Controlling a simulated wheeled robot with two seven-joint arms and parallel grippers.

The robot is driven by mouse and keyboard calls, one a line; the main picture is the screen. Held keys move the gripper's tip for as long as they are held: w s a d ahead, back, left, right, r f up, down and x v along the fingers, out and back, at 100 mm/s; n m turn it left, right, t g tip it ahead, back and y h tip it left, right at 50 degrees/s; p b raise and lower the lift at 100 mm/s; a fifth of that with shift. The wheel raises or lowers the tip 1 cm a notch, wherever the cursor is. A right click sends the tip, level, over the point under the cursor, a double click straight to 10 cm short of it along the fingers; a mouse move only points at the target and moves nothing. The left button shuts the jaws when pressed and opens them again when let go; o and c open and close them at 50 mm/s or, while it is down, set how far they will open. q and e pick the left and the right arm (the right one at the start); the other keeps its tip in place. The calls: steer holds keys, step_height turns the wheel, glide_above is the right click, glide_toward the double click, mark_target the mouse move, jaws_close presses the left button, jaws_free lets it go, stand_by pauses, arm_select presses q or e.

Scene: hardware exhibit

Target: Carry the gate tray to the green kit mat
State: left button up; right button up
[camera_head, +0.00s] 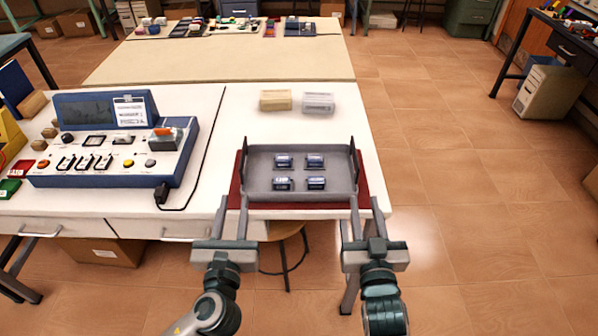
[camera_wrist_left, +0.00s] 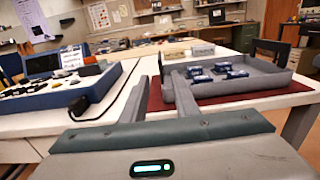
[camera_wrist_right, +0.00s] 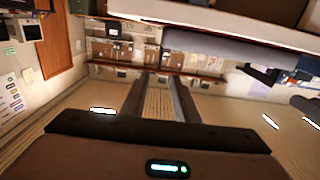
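The grey gate tray (camera_head: 258,186) lies on a dark red mat (camera_head: 366,186) at the white table's near right corner. It holds several small blue-and-silver parts and has a dark upright handle at each end. My left gripper (camera_head: 233,203) is open and empty by the tray's near left corner. In the left wrist view the tray (camera_wrist_left: 262,86) is just right of the open fingers (camera_wrist_left: 157,82). My right gripper (camera_head: 365,203) is open and empty by the near right corner. Its open fingers (camera_wrist_right: 158,84) also show in the right wrist view. I cannot make out a green mat.
A blue-grey control console (camera_head: 110,165) with a cable stands left of the tray. Yellow (camera_head: 275,100) and grey (camera_head: 318,102) blocks lie behind the tray. A stool (camera_head: 285,232) is under the table. The floor (camera_head: 450,160) on the right is open.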

mark_target(243, 155)
arm_select(q)
steer(key=shift+w, duration=0.1)
arm_select(e)
steer(key=shift+w, duration=0.1)
